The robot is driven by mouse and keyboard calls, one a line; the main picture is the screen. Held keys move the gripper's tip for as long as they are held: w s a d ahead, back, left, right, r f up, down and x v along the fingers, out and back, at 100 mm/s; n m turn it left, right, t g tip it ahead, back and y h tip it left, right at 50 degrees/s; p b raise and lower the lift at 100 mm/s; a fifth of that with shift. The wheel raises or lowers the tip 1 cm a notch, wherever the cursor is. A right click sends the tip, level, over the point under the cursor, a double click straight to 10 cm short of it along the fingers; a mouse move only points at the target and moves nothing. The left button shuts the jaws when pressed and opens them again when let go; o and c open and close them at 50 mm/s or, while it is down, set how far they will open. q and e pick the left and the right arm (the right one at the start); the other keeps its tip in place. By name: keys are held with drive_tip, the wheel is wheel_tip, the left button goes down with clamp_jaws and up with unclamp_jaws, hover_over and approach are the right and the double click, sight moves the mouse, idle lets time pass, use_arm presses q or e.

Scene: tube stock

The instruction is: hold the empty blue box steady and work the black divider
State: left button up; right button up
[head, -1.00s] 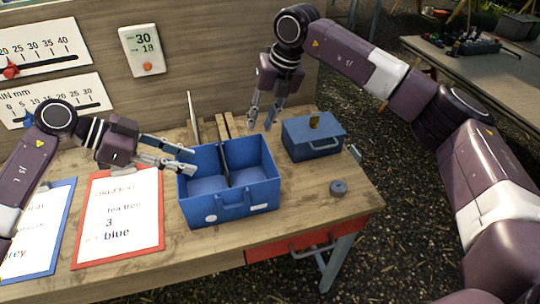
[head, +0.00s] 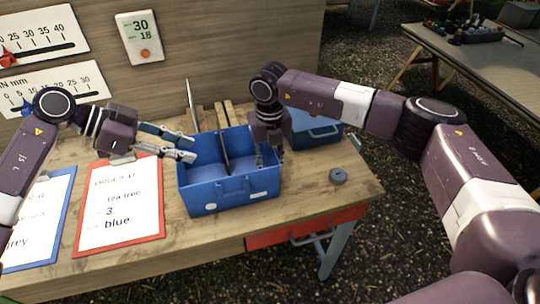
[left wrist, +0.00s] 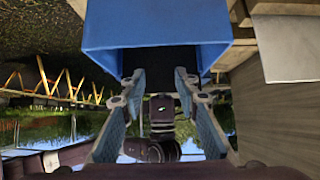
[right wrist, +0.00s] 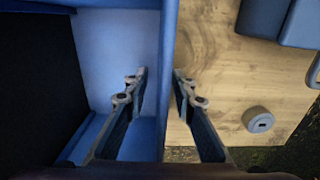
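The empty blue box (head: 215,200) stands on the wooden table. Its black divider (head: 224,150) stands upright across the middle; a large dark face at the left of the right wrist view appears to be this divider (right wrist: 35,80). My left gripper (head: 191,149) is open at the box's left rear side; in the left wrist view its fingertips (left wrist: 157,95) are apart, near the box (left wrist: 155,25). My right gripper (head: 269,157) points down at the box's right wall. In the right wrist view its fingers (right wrist: 158,90) are apart, one inside the compartment, one outside the wall.
A smaller blue case (head: 310,128) stands right of the box, partly hidden by my right arm. A grey round piece (head: 338,176) lies near the table's right edge. Clipboards with a red (head: 158,205) and a blue border lie at left. Wooden strips (head: 220,115) stand behind the box.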

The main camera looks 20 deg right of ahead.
drive_tip(key=shift+f, duration=0.1)
clamp_jaws()
